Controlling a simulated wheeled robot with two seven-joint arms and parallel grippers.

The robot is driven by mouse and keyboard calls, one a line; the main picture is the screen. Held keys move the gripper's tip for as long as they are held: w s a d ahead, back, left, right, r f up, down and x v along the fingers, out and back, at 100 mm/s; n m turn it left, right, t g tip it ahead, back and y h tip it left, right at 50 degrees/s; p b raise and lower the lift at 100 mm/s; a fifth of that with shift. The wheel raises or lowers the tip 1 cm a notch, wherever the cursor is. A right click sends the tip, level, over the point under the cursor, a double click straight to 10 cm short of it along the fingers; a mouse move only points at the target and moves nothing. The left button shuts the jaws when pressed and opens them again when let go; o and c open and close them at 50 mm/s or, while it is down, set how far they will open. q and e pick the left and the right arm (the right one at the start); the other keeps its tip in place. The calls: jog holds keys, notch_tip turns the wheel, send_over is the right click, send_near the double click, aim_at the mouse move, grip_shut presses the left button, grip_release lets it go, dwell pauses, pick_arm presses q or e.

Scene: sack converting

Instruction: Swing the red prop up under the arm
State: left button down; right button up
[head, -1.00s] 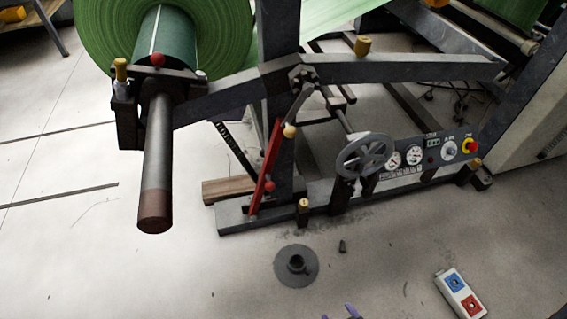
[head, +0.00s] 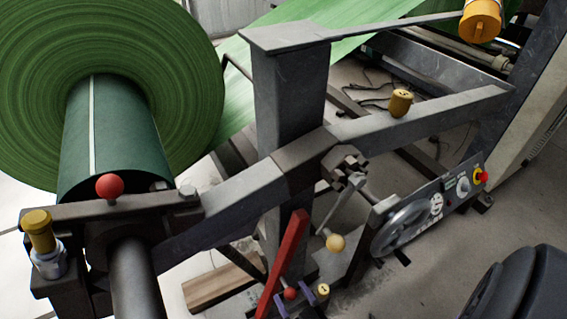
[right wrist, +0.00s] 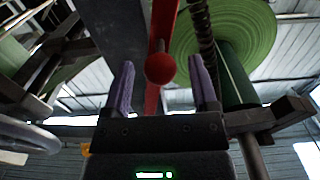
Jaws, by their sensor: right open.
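The red prop (head: 287,262) is a flat bar leaning beside the upright post, low in the middle of the head view. It carries a small red ball knob (head: 290,293) near its lower end. My right gripper (head: 293,301) has its purple fingers on either side of the knob. In the right wrist view the knob (right wrist: 160,68) lies between the open fingers (right wrist: 162,88), with a gap on each side. The prop's bar (right wrist: 164,25) rises behind it. The grey arm (head: 230,210) slopes above the prop and bears the green roll (head: 130,70). My left gripper is not in view.
A crank lever with a cream knob (head: 336,243) is just right of the prop. A handwheel (head: 402,228) and gauge panel (head: 437,205) are farther right. A wooden block (head: 222,284) lies on the floor at left. A yellow-capped part (head: 322,291) stands close to the gripper.

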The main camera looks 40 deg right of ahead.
jog(key=shift+w, duration=0.1)
grip_shut()
dwell(0.3)
dwell(1.1)
